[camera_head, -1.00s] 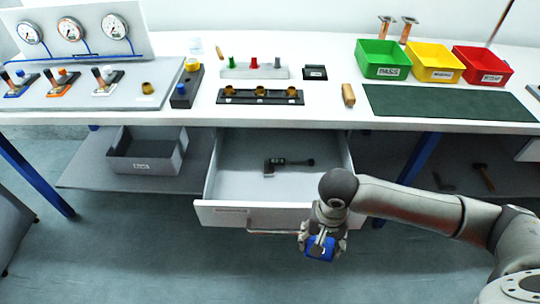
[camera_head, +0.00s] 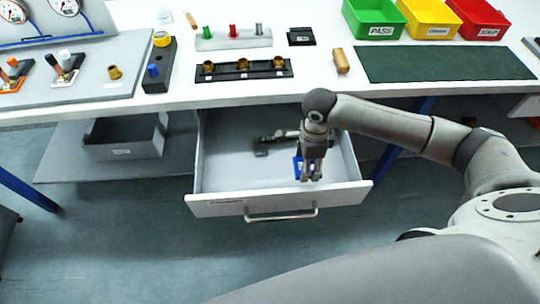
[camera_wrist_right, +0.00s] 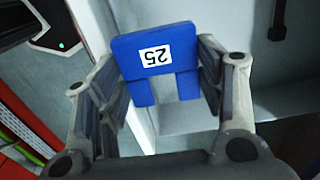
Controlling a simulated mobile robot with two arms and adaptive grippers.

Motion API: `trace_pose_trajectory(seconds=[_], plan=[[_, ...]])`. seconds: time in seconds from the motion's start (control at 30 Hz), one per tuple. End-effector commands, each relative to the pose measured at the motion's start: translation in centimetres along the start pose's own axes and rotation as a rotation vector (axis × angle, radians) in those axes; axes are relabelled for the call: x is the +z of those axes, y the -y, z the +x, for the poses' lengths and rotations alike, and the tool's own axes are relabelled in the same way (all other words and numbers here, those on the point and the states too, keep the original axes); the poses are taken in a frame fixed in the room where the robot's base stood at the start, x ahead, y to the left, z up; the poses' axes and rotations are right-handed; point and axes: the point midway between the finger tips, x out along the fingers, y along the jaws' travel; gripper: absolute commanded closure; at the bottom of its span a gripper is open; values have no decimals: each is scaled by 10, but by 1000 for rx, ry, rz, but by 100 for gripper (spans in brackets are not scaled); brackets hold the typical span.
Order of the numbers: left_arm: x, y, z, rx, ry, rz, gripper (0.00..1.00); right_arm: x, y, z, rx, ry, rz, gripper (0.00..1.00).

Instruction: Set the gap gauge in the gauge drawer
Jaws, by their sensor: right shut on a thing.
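The gap gauge (camera_head: 298,167) is a small blue block. The gauge drawer (camera_head: 225,207) is pulled out under the bench. The gripper and gauge appear over its front right part; I cannot tell how far they are above its floor. A dark caliper-like tool (camera_head: 263,152) lies towards the drawer's back, partly hidden by my arm. My left gripper is not in view.
The drawer's left half is clear. The bench top (camera_head: 190,96) overhangs the drawer's back. A grey bin (camera_head: 120,151) stands on the lower shelf at left. A socket strip (camera_head: 243,70), a wooden cylinder (camera_head: 341,61) and a green mat (camera_head: 440,63) lie on the bench above.

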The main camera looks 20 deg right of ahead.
Motion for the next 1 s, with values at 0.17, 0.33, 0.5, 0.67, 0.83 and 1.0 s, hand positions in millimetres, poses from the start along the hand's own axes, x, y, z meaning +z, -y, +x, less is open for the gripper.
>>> trace_pose_trajectory(seconds=[0.17,0.33,0.5,0.67,0.83,1.0], plan=[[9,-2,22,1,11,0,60,40,22,24,-1,5,-3,70],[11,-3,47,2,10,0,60,66,39,49,0,2,-3,70],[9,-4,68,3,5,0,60,83,49,71,-2,2,-3,70],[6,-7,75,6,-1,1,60,90,54,79,-2,1,-4,70],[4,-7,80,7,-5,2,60,94,56,84,-2,2,-4,70],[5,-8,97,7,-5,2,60,98,58,108,2,0,-3,70]])
